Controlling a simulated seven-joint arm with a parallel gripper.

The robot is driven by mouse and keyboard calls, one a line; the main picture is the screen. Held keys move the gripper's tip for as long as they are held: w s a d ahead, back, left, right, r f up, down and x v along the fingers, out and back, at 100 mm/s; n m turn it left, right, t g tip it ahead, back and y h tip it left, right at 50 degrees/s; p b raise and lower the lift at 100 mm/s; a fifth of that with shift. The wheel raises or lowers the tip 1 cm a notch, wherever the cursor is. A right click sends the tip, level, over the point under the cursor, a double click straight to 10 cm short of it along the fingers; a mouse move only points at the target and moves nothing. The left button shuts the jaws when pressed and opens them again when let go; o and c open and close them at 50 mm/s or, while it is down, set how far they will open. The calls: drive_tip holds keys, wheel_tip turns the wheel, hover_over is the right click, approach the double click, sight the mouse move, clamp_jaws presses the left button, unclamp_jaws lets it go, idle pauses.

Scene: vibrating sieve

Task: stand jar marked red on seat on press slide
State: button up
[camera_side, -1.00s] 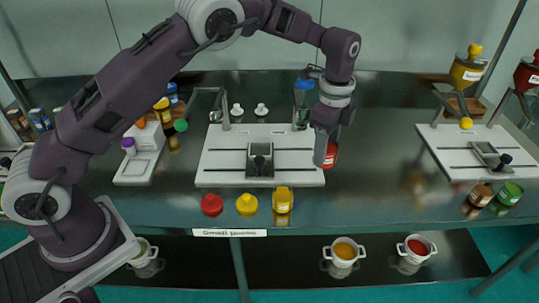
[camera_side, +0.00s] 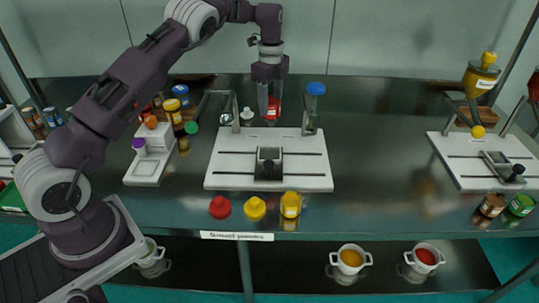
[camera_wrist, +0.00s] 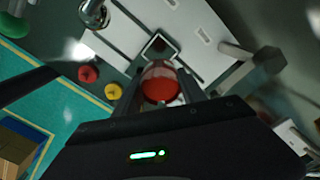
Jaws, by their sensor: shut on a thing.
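My gripper (camera_side: 270,108) is shut on a jar with a red part (camera_side: 272,106), held up above the back edge of the white press base. In the wrist view the jar's round red end (camera_wrist: 160,84) sits between my fingers. The seat also shows in the wrist view (camera_wrist: 157,47), just beyond the jar. The jar is clear of the seat.
A blue-topped post (camera_side: 313,105) stands at the base's back right, and a metal arm (camera_side: 205,103) at its back left.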

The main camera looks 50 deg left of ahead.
hover_over(269, 154)
wheel_tip(269, 154, down, 15)
drive_tip(key=shift+d, duration=0.15)
drive_tip(key=o, duration=1.4)
drive_tip(key=shift+f, duration=0.15)
drive_tip(key=shift+c, duration=0.2)
